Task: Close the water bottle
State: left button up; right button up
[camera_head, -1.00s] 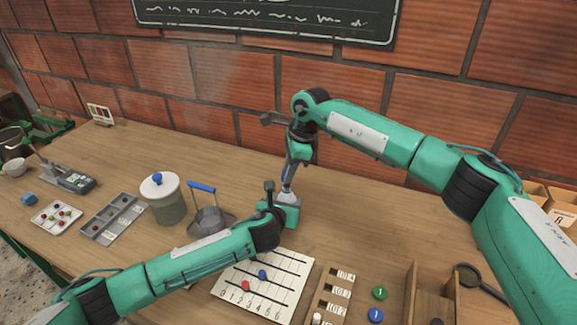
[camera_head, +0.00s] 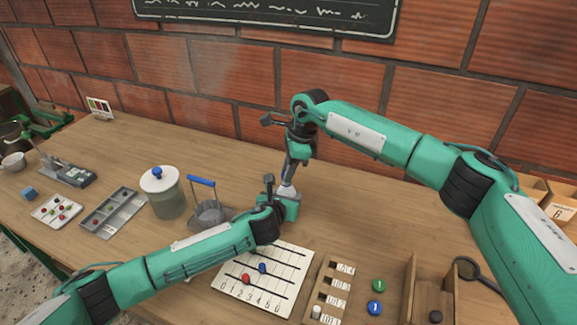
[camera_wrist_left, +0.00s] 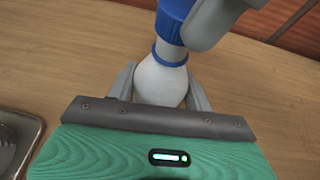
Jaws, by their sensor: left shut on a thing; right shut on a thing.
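The water bottle (camera_wrist_left: 160,82) has a pale round body and a blue ring at the base of its short white neck. In the head view only a small pale part of the bottle (camera_head: 287,190) shows. My left gripper (camera_head: 282,198) is shut on the bottle, one finger on each side. A blue cap (camera_wrist_left: 176,12) is at the top of the neck, with white neck showing between it and the ring. My right gripper (camera_head: 290,178) comes from above and is shut on the cap; its grey finger (camera_wrist_left: 212,18) is beside it. I cannot tell how far the cap is seated.
A grey caddy with a blue handle (camera_head: 201,182) stands just left of the bottle. A lidded jar (camera_head: 168,203) is further left. A numbered board (camera_head: 238,290) lies in front. A wooden slotted tray (camera_head: 316,296) is to its right. The wooden table behind is clear.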

jog(key=shift+f, duration=0.6)
dwell(0.4)
jog(key=m, duration=0.3)
jog(key=m+t, duration=0.1)
jog(key=m, duration=0.2)
jog(key=shift+s+t, duration=0.15)
jog(key=shift+t, duration=0.15)
jog(key=m+t+h, duration=0.1)
jog(key=m, duration=0.4)
jog(key=shift+s+a, duration=0.1)
jog(key=shift+a, duration=0.05)
jog(key=shift+o, duration=0.3)
jog(key=m+h, duration=0.1)
jog(key=m, duration=0.3)
jog(key=shift+t, duration=0.3)
jog(key=shift+a, duration=0.1)
jog(key=shift+c, duration=0.2)
jog(key=shift+a, duration=0.1)
jog(key=shift+s+a+f+m, duration=0.1)
jog(key=shift+m, duration=0.6)
